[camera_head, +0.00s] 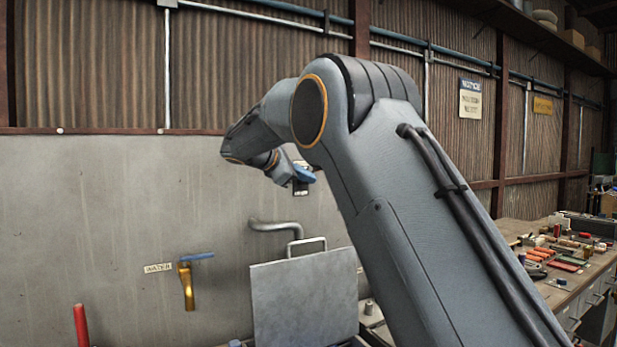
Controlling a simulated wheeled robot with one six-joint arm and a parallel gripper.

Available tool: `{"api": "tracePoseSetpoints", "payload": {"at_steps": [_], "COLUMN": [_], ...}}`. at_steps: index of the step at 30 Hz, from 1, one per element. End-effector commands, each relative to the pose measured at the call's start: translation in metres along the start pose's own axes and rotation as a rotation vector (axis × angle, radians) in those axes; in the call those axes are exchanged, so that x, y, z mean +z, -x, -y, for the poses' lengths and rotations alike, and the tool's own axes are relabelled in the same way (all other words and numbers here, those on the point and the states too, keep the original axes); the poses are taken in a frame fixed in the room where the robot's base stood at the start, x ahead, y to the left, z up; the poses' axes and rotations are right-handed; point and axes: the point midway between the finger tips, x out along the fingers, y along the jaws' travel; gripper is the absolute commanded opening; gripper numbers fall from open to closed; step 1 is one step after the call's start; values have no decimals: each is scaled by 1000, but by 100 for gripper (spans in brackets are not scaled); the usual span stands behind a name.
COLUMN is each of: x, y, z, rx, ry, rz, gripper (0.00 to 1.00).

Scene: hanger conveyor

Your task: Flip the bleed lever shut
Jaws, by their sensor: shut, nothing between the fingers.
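A brass valve (187,285) with a blue lever (198,257) is on the grey wall panel at the left. The lever lies about level and points right. The label beside the valve reads "WATER"; no label reading "bleed" shows, so I cannot tell if this is the bleed lever. A red upright handle (81,325) shows at the bottom left, its lower end cut off by the picture edge. My gripper (300,189) is shut and empty, up and to the right of the blue lever, apart from it. My arm hides part of the wall panel.
A grey metal lid (305,297) with a bar handle stands tilted up below my gripper. A bent grey pipe (275,227) comes out of the wall behind it. A cluttered workbench (523,230) runs along the right. The wall between valve and pipe is clear.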

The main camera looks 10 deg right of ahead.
Motion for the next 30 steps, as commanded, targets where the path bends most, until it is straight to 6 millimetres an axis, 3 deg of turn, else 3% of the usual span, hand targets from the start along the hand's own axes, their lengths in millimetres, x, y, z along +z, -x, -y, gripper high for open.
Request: {"api": "tracePoseSetpoints", "payload": {"at_steps": [3,9,18,30], "x": [-22,-25,-27,-27], "y": [-6,39,80,86], "z": [17,2,-10,-12], "rx": [-7,-8,-12,-15], "ry": [5,4,7,7], "rz": [-1,-2,0,1], "gripper": [0,0,0,0]}}
